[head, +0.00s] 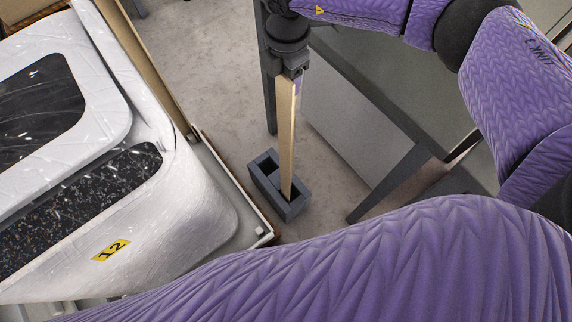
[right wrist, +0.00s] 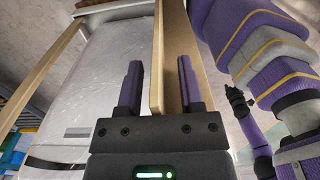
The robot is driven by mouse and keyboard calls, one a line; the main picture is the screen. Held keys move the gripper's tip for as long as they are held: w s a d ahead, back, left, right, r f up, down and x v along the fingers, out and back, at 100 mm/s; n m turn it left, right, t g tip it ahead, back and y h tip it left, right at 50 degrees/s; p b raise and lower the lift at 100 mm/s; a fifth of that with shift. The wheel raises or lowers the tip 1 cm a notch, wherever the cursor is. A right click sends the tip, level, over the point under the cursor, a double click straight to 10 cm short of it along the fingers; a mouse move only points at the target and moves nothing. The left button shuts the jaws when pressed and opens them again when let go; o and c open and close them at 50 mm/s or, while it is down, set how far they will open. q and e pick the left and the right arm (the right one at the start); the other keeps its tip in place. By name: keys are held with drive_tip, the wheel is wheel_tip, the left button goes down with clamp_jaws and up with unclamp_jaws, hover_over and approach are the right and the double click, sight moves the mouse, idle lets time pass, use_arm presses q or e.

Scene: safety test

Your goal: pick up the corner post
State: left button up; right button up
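The corner post (head: 287,140) is a long tan strip standing nearly upright, its lower end in a grey hollow block (head: 268,180) on the floor. My right gripper (head: 291,74) is at the post's upper end in the head view. In the right wrist view the fingers (right wrist: 160,88) are spread apart, and the post (right wrist: 158,60) shows between them and partly behind the right-hand finger. A gap shows between the post and the left-hand finger. Whether the right-hand finger touches the post cannot be told. My left gripper does not show clearly in either view.
A large load in clear wrap (head: 190,215) with a yellow "12" label (head: 111,250) fills the left side. Another tan strip (head: 150,65) stands along its edge. A grey panel and dark frame (head: 395,170) stand to the right of the block. Bare concrete floor (head: 200,60) lies behind.

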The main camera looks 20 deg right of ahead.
clamp_jaws()
idle(0.4)
idle(0.8)
